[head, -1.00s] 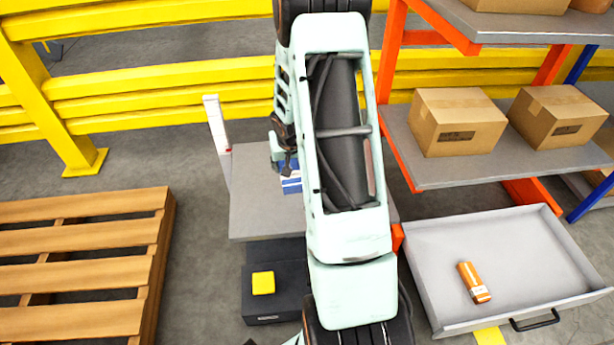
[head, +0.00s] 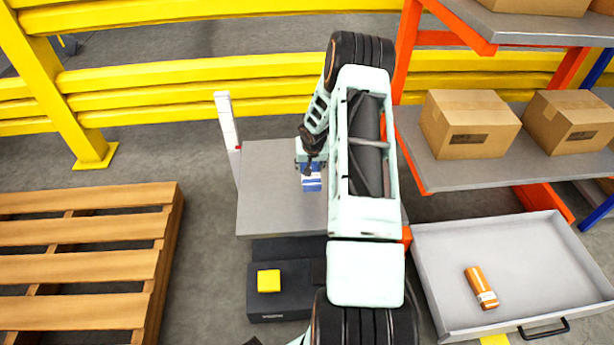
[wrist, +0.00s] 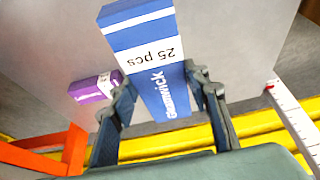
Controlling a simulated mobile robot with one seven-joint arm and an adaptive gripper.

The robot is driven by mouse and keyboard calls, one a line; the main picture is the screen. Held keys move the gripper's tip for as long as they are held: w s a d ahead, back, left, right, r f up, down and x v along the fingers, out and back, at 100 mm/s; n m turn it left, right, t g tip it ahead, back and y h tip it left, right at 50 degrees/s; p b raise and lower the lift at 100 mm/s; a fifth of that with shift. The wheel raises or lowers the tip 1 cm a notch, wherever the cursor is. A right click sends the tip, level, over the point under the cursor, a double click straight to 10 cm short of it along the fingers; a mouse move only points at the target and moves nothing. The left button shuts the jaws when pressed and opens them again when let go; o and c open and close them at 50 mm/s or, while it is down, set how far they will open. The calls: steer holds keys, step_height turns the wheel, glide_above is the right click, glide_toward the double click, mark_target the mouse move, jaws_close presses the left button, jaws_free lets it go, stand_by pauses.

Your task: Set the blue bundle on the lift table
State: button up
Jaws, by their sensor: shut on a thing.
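The blue bundle (wrist: 140,40) is a blue and white block lettered "25 pcs" and "Glanwick" in the wrist view. My gripper (wrist: 160,92) is shut on it, one finger on each side. In the head view the blue bundle (head: 311,184) shows below my gripper (head: 310,165), partly hidden by it. The lift table (head: 265,200) is a grey flat top, and the bundle is over it. I cannot tell whether the bundle touches the top. A purple bundle (wrist: 95,88) lies on the table in the wrist view; my arm hides it in the head view.
A white post with red marks (head: 228,125) stands at the table's left edge. A yellow block (head: 268,281) sits on the dark base in front. A wooden pallet (head: 90,252) is left, a shelf with boxes (head: 468,122) right, and a drawer (head: 520,255) holds an orange cylinder (head: 481,287).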

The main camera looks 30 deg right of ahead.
steer(key=w+f, duration=0.1)
steer(key=f, duration=0.1)
steer(key=w+d+f+b, duration=0.1)
steer(key=w+f, duration=0.1)
steer(key=w+f+b, duration=0.1)
steer(key=w+f, duration=0.1)
steer(key=shift+d, duration=0.35)
steer(key=shift+w+f+b, duration=0.1)
steer(key=shift+f+b, duration=0.9)
steer(key=shift+f, duration=0.55)
steer(key=shift+f, duration=0.15)
steer(key=o, duration=1.2)
steer(key=shift+o, duration=0.2)
